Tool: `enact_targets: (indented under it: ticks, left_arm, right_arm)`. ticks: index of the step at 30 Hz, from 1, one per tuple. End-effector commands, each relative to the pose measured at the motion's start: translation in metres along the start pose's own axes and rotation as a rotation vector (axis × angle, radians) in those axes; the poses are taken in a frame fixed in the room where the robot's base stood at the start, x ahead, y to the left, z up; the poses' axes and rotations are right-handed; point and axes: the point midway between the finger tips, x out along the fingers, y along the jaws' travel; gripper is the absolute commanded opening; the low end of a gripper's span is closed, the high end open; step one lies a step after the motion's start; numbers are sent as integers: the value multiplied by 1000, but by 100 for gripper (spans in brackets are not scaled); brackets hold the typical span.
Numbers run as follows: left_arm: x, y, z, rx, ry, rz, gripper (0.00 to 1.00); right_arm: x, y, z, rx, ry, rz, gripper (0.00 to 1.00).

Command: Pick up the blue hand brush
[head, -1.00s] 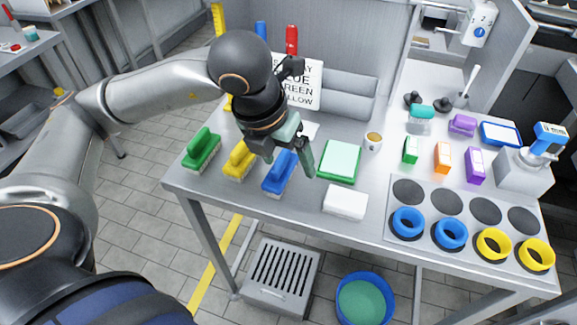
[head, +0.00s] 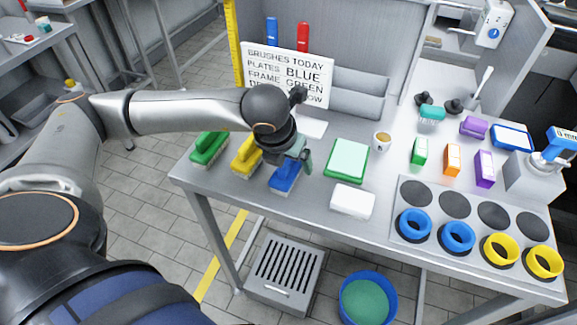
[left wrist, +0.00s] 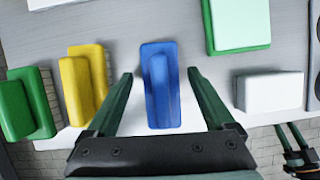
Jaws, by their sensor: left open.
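The blue hand brush (head: 285,177) lies on the metal table near its front edge, to the right of the yellow brush. In the left wrist view the blue brush (left wrist: 160,85) stands upright in the picture, between the two green fingers. My left gripper (left wrist: 160,100) is open and empty, with one finger on each side of the brush and gaps to both. In the head view my left gripper (head: 290,158) is over the brush and covers its far part. I cannot tell its exact height above the brush. My right gripper does not show in the head view.
A yellow brush (head: 247,155) and a green brush (head: 209,147) lie to the left. A white block (head: 352,200) and a green-framed pad (head: 346,159) lie to the right. A sign (head: 287,75) stands behind.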

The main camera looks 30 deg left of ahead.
Motion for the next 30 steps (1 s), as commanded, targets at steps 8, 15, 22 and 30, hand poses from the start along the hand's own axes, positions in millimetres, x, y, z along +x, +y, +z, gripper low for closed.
enact_targets:
  ticks: [8,15,22,30]
  left_arm:
    - [11,0,-1,2,0,-1,88]
    - [11,-1,-1,2,0,-1,70]
    - [11,-1,-1,2,0,-2,44]
    - [11,-1,0,1,0,-2,13]
  right_arm:
    - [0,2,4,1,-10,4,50]
    - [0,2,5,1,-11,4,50]
    - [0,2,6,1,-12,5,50]
    - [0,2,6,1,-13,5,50]
